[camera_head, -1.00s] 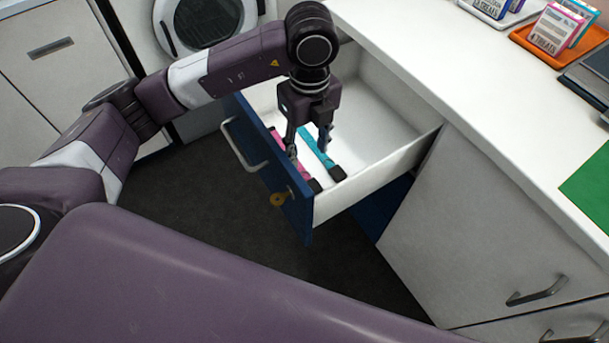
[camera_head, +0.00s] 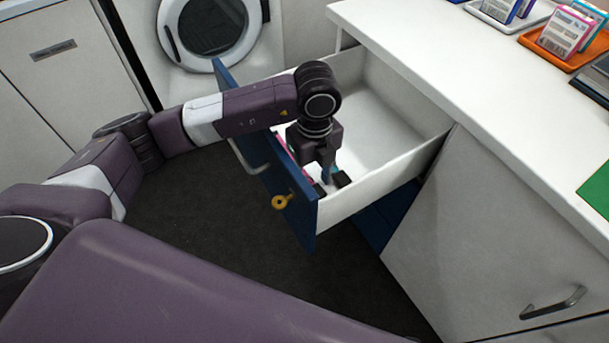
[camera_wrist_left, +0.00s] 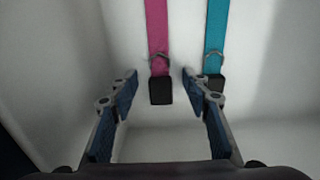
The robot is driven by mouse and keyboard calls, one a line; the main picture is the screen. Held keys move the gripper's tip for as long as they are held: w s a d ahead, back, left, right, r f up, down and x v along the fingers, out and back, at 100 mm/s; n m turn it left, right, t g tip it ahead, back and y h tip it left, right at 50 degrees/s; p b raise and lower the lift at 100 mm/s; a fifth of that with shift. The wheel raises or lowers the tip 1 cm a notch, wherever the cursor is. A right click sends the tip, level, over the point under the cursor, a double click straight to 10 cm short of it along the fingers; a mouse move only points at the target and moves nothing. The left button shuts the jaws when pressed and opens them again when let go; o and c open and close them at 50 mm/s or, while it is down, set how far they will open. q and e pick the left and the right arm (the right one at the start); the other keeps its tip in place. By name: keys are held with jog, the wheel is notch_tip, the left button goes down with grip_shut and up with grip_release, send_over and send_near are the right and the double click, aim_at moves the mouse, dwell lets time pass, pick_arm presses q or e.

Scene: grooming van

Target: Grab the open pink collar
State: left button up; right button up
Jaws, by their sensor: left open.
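The pink collar (camera_wrist_left: 158,30) lies straightened out in the drawer, with a black buckle (camera_wrist_left: 161,91) at its near end. In the left wrist view the open left gripper (camera_wrist_left: 158,88) has one finger on each side of this buckle, apart from it. A teal collar (camera_wrist_left: 216,28) lies beside it on the right, its black end close to the right finger. In the head view the left gripper (camera_head: 326,178) points down inside the drawer and hides much of both collars; a strip of the pink collar (camera_head: 281,146) shows behind it. My right gripper is not seen.
The open drawer (camera_head: 385,182) has white walls and a blue front (camera_head: 302,218) with a yellow round tag (camera_head: 283,202). A white counter (camera_head: 470,80) above holds an orange tray (camera_head: 560,58) with boxes. A washer (camera_head: 208,25) stands behind.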

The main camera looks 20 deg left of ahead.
pick_arm(q)
grip_shut()
dwell(0.3)
